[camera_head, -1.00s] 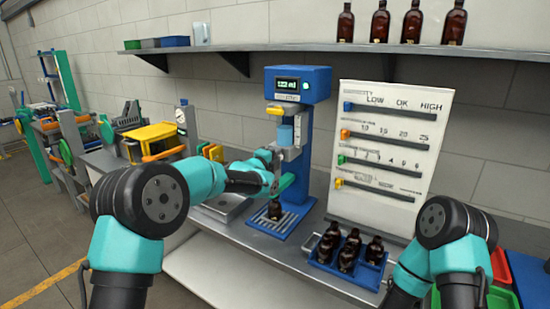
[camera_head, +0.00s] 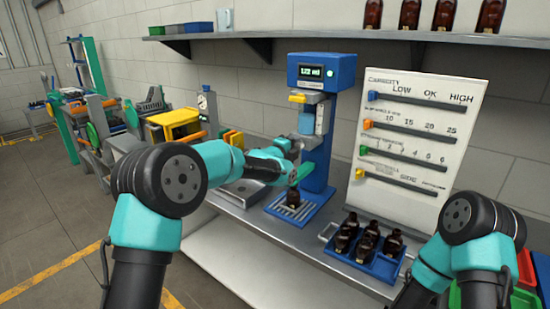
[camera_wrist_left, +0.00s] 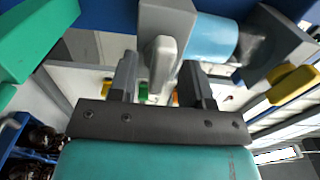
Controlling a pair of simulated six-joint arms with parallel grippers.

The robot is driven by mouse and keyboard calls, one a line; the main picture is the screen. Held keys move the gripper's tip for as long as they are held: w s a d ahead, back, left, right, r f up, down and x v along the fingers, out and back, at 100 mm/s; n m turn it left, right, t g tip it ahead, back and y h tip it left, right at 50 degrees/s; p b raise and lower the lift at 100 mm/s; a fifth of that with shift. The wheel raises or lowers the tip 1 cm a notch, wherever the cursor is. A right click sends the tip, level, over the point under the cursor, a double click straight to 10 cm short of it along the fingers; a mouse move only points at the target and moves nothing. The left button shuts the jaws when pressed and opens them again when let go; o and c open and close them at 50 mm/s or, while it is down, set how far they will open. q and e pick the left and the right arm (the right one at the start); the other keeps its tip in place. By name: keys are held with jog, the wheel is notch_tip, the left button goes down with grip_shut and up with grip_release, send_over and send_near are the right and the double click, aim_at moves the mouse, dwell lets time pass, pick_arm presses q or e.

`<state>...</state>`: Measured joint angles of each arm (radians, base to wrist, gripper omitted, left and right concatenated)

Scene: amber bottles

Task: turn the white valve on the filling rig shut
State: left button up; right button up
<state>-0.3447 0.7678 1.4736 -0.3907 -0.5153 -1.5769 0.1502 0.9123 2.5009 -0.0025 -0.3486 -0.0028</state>
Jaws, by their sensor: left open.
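The filling rig (camera_head: 319,165) is a blue column with a lit display at the top. Its white valve (camera_wrist_left: 160,62) shows in the left wrist view as a white lever on a grey block. My left gripper (camera_wrist_left: 160,80) is open, with one finger on each side of the lever; I cannot tell if either touches it. In the head view the left gripper (camera_head: 292,158) is at the rig's front, below the light-blue cylinder (camera_head: 306,122), and hides the valve. A dark bottle (camera_head: 293,198) stands on the rig's base below. My right gripper is out of view.
A green handle (camera_wrist_left: 35,38) and a yellow handle (camera_wrist_left: 292,85) flank the valve. A blue crate of brown bottles (camera_head: 385,267) sits right of the rig, before a white gauge board (camera_head: 400,200). A metal tray (camera_head: 240,190) lies to the left. My right arm is at the right.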

pick_arm(q)
jog(key=v, duration=1.6)
jog(key=shift+s, duration=0.2)
jog(key=shift+a, duration=0.15)
jog(key=s+a+f+n+g+y, duration=0.1)
jog(key=s+a+f+n+g, duration=0.2)
jog(key=f, duration=0.7)
jog(key=s+a+f+n+g+y, duration=0.1)
jog(key=s+a+f+n+y, duration=0.15)
jog(key=f+n, duration=0.6)
jog(key=s+a+f+n+g+y, duration=0.1)
jog(key=s+a+f+g, duration=0.15)
jog(key=f, duration=0.95)
jog(key=s+a+f+n+g, duration=0.2)
jog(key=s+f+n+g, duration=0.2)
jog(key=s, duration=0.9)
jog(key=s+a+f+n+g+y, duration=0.1)
jog(key=s+a+f+n+g, duration=0.2)
jog(key=s+f+n, duration=0.7)
jog(key=s+f+g, duration=0.1)
jog(key=s+f, duration=0.2)
jog(key=f, duration=0.2)
jog(key=shift+s+a, duration=0.25)
jog(key=shift+a, duration=0.05)
